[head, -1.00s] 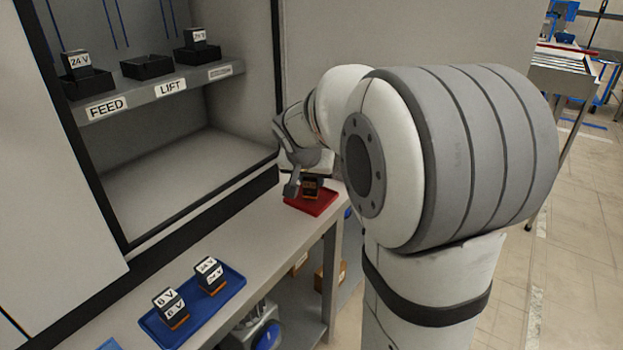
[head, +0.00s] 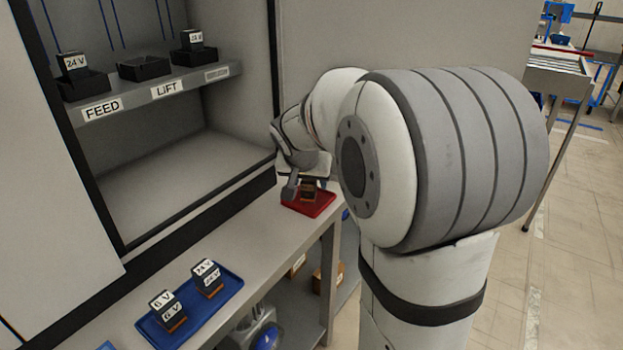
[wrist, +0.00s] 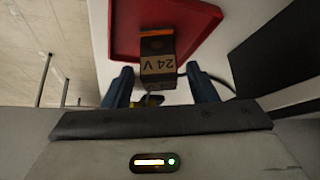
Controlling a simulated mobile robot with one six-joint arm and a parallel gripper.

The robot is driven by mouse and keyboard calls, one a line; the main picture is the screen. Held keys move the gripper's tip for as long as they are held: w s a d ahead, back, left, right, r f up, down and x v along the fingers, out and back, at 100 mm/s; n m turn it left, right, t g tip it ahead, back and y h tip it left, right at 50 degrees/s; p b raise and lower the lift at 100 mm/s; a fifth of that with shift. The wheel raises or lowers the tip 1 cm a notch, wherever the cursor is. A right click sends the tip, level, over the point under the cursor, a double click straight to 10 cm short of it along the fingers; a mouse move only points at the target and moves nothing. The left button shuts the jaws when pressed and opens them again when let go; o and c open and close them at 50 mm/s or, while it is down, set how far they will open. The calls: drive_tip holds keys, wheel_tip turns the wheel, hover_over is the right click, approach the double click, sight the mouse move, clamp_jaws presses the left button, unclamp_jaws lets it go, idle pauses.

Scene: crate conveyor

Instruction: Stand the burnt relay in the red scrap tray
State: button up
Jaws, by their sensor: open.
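The burnt relay (head: 309,193), a dark block with an orange base, stands in the red scrap tray (head: 322,207) at the bench's far end. In the wrist view the relay (wrist: 158,64) shows a browned "24 V" label, and the red tray (wrist: 127,30) lies beneath it. My gripper (wrist: 161,72) is open, its two blue-grey fingers apart on either side of the relay's label end, with gaps showing. In the head view one finger of my gripper (head: 290,190) shows beside the relay; my arm hides part of the rest.
A blue tray (head: 228,290) on the near bench holds two relays, one 6 V (head: 168,311) and one 24 V (head: 207,278). In the cabinet, the LIFT socket (head: 144,68) is empty; the FEED socket (head: 82,86) and the right socket (head: 194,56) hold relays.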

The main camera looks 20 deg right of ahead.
drive_tip(key=p+v, duration=0.3)
drive_tip(key=v, duration=0.9)
drive_tip(key=s+a+f+n+g+y, duration=0.1)
drive_tip(key=s+a+f+n+g, duration=0.1)
drive_tip(key=s+f, duration=0.5)
drive_tip(key=s+a+f+n+g+y, duration=0.2)
drive_tip(key=s+a+f+n, duration=0.2)
drive_tip(key=s, duration=0.9)
wheel_tip(320, 180, down, 3)
drive_tip(key=shift+a+r+n+y, duration=0.1)
drive_tip(key=shift+a+n+y, duration=0.2)
drive_tip(key=shift+a+n, duration=0.1)
drive_tip(key=shift+c, duration=0.2)
